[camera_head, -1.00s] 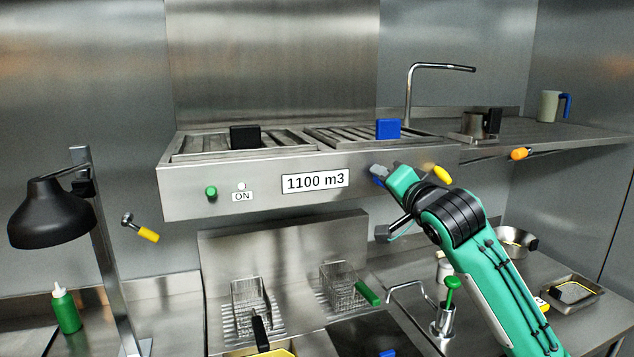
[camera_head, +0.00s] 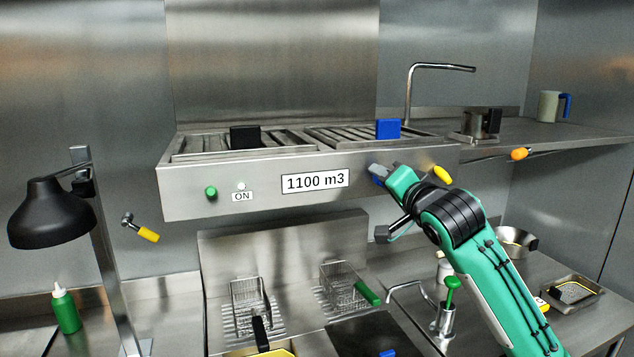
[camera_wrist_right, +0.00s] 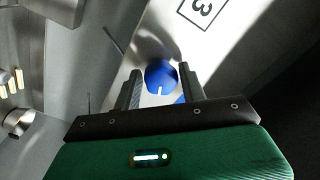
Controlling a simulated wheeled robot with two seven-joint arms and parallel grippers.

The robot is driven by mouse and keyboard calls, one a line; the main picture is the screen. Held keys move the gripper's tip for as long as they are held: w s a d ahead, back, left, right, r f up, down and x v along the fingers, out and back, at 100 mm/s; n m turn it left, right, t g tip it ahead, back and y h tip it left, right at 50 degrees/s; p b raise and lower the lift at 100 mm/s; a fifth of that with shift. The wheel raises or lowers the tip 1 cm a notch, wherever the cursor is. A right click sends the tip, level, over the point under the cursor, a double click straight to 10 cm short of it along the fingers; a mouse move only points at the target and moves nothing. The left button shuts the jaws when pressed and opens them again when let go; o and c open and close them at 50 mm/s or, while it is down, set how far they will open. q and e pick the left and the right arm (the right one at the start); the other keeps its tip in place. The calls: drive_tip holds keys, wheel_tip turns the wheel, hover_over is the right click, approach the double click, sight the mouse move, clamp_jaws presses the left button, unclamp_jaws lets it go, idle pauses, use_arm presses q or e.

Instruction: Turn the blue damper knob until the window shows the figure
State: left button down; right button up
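The blue damper knob (camera_wrist_right: 161,75), round with a white mark, sits on the hood's front panel. In the right wrist view it lies between the two fingers of my right gripper (camera_wrist_right: 159,82). The fingers stand apart, one on each side, with a narrow gap at the left; contact at the right is unclear. In the head view my right gripper (camera_head: 379,171) is at the panel and hides most of the knob. The display window (camera_head: 315,181) left of it reads "1100 m3". My left gripper is not in view.
A green button (camera_head: 211,193) and an "ON" label (camera_head: 242,196) are on the same hood panel (camera_head: 270,203). A yellow knob (camera_head: 442,175) is close right of my gripper. Fryer baskets (camera_head: 340,288) stand below, and a black lamp (camera_head: 50,215) is at the left.

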drive_tip(key=v, duration=0.6)
drive_tip(key=shift+p, duration=0.3)
idle(0.4)
drive_tip(key=shift+r, duration=0.1)
drive_tip(key=o, duration=0.3)
drive_tip(key=shift+s, duration=0.1)
drive_tip(key=v, duration=0.6)
drive_tip(key=shift+p, duration=0.35)
